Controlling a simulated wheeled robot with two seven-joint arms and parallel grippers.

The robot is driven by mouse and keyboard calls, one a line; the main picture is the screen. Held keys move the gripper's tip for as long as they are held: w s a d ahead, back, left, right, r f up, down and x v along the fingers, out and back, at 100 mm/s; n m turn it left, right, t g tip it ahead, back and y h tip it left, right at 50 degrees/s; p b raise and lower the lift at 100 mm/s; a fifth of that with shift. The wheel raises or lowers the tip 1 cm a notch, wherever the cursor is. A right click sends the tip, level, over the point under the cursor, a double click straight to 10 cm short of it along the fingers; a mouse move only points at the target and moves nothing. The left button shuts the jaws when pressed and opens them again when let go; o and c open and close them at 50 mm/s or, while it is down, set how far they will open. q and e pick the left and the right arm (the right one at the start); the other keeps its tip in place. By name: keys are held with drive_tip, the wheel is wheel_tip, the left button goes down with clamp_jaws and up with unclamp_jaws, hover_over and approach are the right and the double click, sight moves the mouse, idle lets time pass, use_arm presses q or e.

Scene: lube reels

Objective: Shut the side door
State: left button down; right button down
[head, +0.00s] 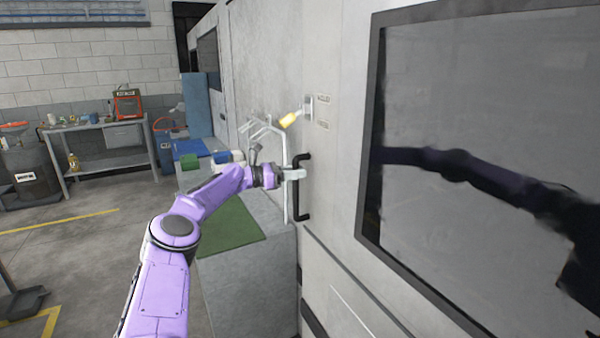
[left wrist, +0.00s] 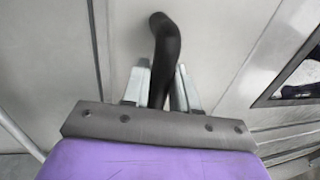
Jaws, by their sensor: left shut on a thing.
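The side door (head: 345,60) is a grey panel with a large dark window (head: 480,110) on the right of the head view. Its black handle (head: 302,212) stands upright near the panel's left edge. My left gripper (head: 298,174) is at the upper part of this handle. In the left wrist view the black handle (left wrist: 166,50) rises between the two grey fingers of my left gripper (left wrist: 160,85), which are shut on it. The lower part of the handle is hidden there by the gripper body. My right gripper is not in view.
A grey bench with a green mat (head: 228,228) stands left of the door. A yellow-tipped lever (head: 290,119) and thin light pipes (head: 284,150) are close above my gripper. A workbench (head: 100,150) stands farther back; open floor lies at left.

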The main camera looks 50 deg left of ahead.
use_arm(q)
drive_tip(key=shift+a+r, duration=0.1)
drive_tip(key=shift+a, duration=0.05)
drive_tip(key=c, duration=1)
unclamp_jaws()
drive_tip(key=shift+c, duration=0.2)
drive_tip(key=b+v, duration=0.1)
drive_tip(key=v, duration=0.9)
drive_tip(key=shift+a, duration=0.3)
drive_tip(key=shift+s+a+f, duration=0.1)
drive_tip(key=shift+s+f, duration=0.05)
drive_tip(key=shift+f, duration=0.05)
